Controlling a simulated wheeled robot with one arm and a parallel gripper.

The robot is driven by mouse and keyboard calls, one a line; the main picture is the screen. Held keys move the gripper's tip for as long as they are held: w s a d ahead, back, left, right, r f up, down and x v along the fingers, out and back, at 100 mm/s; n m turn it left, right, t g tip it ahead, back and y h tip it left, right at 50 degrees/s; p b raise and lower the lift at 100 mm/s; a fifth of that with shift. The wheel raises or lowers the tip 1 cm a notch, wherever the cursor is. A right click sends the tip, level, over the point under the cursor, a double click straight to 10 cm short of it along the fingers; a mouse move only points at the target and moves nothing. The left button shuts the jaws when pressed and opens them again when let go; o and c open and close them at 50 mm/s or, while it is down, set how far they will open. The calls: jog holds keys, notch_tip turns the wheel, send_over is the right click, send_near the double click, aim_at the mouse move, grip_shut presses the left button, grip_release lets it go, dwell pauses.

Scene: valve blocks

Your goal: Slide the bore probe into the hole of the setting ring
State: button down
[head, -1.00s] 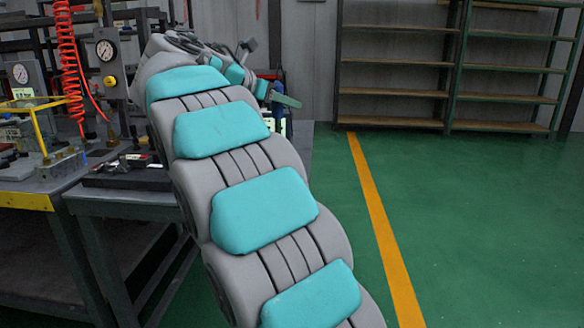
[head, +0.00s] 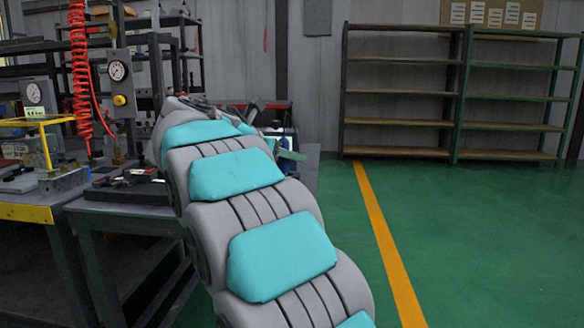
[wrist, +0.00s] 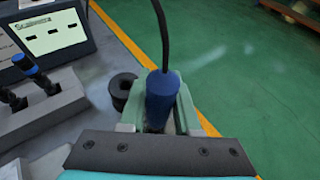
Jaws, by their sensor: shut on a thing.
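In the wrist view my gripper (wrist: 162,108) has green fingers shut on the bore probe (wrist: 162,92), a blue cylinder with a black cable rising from its top. The probe's lower end is hidden between the fingers and behind the wrist plate. The setting ring (wrist: 122,86), a dark ring with an open hole, sits on the grey bench top just left of the probe. The probe looks apart from the ring; its height above the bench is hard to tell.
In the wrist view a grey block (wrist: 45,108) with blue- and black-handled tools stands left of the ring, with a display (wrist: 52,35) behind. The bench edge lies close to the right. In the head view a red coiled hose (head: 80,75) and gauge (head: 118,70) stand left of my arm.

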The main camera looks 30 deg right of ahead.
jog(key=shift+r, duration=0.1)
jog(key=c, duration=0.6)
grip_release()
jog(key=p+v, duration=0.1)
jog(key=v, duration=1.1)
